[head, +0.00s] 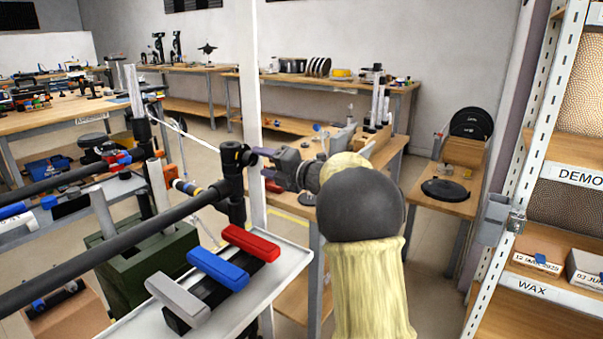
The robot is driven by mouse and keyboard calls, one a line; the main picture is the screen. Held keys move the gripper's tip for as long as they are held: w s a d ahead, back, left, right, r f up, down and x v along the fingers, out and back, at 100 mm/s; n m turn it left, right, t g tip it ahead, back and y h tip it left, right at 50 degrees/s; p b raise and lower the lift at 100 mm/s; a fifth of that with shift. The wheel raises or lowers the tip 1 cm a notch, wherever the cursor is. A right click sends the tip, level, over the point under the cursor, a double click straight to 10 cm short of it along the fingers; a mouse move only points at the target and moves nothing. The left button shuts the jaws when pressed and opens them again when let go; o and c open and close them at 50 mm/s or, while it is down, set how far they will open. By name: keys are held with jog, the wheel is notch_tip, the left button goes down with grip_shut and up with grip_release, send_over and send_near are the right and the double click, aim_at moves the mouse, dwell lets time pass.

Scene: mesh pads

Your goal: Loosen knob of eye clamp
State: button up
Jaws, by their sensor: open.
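A black clamp (232,185), which looks like the eye clamp, sits where a long dark horizontal bar meets a short vertical post. Its round black knob (236,153) is at the top and points toward my gripper. My gripper (263,165) comes in from the right, with its grey-purple fingers level with the knob and just to its right. The fingers are open, and I see nothing held between them. Whether a fingertip touches the knob I cannot tell. The far side of the clamp is hidden.
Below the clamp, a white tray (285,262) holds red (250,243), blue (218,268) and grey (178,298) handled pieces. A white post (252,80) stands behind the clamp. A dark green box (135,265) is at lower left. Shelving (530,150) stands at right.

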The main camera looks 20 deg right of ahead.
jog(key=p+v, duration=0.1)
jog(key=v, duration=1.1)
jog(key=shift+s, duration=0.25)
jog(key=shift+w+d, duration=0.1)
jog(key=s+a+f+m+g+h, duration=0.1)
jog(key=s+f+m+g+h, duration=0.15)
jog(key=f+m+h, duration=0.65)
jog(key=s+a+f+m+g+h, duration=0.15)
jog(key=s+f+m, duration=0.3)
jog(key=m, duration=0.75)
jog(key=s+a+f+m+g, duration=0.4)
jog(key=s+f, duration=0.2)
jog(key=s, duration=0.4)
jog(key=s+a+f+m+g, duration=0.4)
jog(key=s+f+m, duration=0.1)
jog(key=s, duration=0.5)
notch_tip(320, 180, up, 35)
jog(key=w+p, duration=0.1)
jog(key=p, duration=3.4)
jog(key=shift+n, duration=0.3)
